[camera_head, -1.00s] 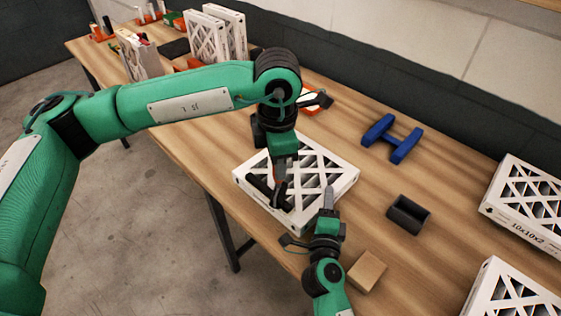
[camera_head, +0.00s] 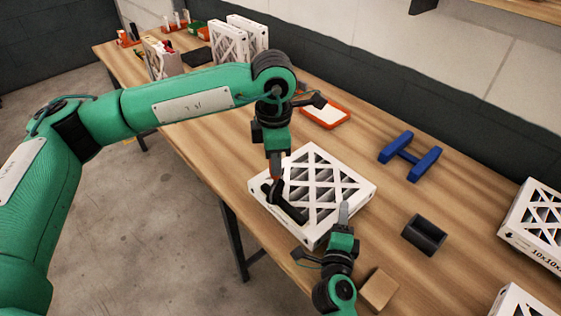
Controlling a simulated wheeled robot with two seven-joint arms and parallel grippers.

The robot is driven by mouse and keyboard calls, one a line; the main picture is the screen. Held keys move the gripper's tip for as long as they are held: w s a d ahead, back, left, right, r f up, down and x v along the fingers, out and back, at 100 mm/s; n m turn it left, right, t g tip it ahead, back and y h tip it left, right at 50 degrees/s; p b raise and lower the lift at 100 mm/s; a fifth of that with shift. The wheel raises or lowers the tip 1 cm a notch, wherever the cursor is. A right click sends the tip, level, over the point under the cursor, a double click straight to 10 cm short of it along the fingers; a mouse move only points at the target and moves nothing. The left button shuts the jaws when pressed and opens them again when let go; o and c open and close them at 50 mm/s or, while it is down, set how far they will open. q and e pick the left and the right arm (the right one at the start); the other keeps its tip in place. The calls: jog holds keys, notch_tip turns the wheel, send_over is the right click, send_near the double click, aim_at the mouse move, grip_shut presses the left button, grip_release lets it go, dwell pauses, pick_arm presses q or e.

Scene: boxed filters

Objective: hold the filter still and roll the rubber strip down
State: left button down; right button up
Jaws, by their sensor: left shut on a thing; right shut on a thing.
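The white-framed filter (camera_head: 325,180) with a lattice face lies flat on the wooden table. The black rubber strip (camera_head: 292,211) lies along the filter's left side, on its top. My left gripper (camera_head: 275,183) points down from above and is shut on the strip; its fingertips are partly lost against the dark strip. My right gripper (camera_head: 343,213) comes from the front and is shut at the filter's near right edge, on its frame. The exact contact of its fingers is hard to see.
A black hollow block (camera_head: 424,235) and a cardboard-coloured block (camera_head: 378,289) sit to the right. A blue H-shaped tool (camera_head: 409,157) and an orange-edged tray (camera_head: 325,112) lie behind.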

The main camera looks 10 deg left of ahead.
pick_arm(q)
notch_tip(320, 180, up, 8)
jog(key=s+d, duration=0.1)
jog(key=d, duration=0.1)
jog(key=shift+s, duration=0.25)
dwell(1.8)
pick_arm(e)
jog(key=o, duration=1.1)
jog(key=s, duration=0.8)
jog(key=s+a, duration=0.1)
jog(key=s, duration=0.3)
